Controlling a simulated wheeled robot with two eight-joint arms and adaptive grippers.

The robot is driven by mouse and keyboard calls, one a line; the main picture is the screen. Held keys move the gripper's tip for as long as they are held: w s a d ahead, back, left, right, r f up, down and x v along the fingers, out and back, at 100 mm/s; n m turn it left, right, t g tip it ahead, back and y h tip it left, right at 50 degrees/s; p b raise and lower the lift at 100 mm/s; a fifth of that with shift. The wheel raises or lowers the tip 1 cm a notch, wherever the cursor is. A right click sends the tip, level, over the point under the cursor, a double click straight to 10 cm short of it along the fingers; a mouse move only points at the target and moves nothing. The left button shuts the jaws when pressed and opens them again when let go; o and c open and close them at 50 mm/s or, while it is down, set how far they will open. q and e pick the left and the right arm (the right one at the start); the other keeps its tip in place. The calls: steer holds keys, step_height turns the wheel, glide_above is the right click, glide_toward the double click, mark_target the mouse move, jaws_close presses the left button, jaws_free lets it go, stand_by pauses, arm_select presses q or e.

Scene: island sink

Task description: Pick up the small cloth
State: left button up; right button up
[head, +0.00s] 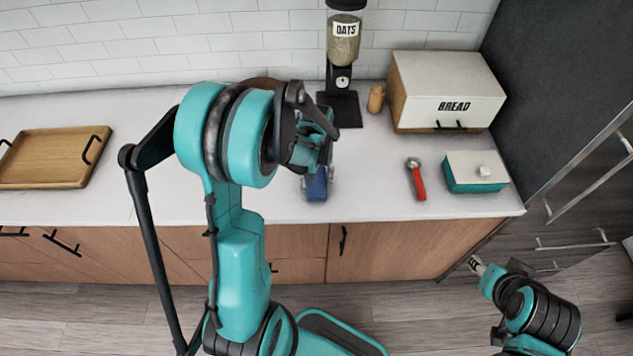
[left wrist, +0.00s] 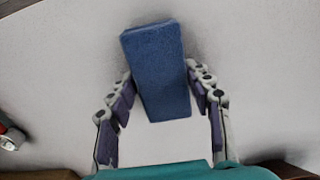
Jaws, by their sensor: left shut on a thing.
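The small cloth (left wrist: 156,68) is a blue folded block seen in the left wrist view, between the two fingers of my left gripper (left wrist: 160,95). In the head view the blue cloth (head: 317,185) shows below my left gripper (head: 318,168), over the white counter. The fingers press on both sides of the cloth. I cannot tell whether the cloth still touches the counter. My right gripper (head: 476,265) is low at the right, in front of the cabinets and away from the cloth; its fingers are too small to read.
On the counter (head: 250,205) stand an oats dispenser (head: 343,50), a bread box (head: 445,90) and a teal butter dish (head: 475,172). A red-handled tool (head: 417,180) lies right of the cloth. A wooden tray (head: 45,160) lies at left. The front counter is clear.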

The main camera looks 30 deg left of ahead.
mark_target(316, 179)
arm_select(q)
steer(key=shift+r, duration=0.6)
step_height(316, 179, up, 3)
steer(key=shift+p, duration=0.7)
steer(key=d+r+p, duration=0.2)
steer(key=d+r, duration=0.4)
steer(key=d, duration=0.5)
steer(key=shift+s+d+r, duration=0.35)
steer(key=shift+s+r, duration=0.05)
steer(key=shift+s, duration=0.05)
steer(key=o, duration=0.6)
steer(key=c, duration=0.5)
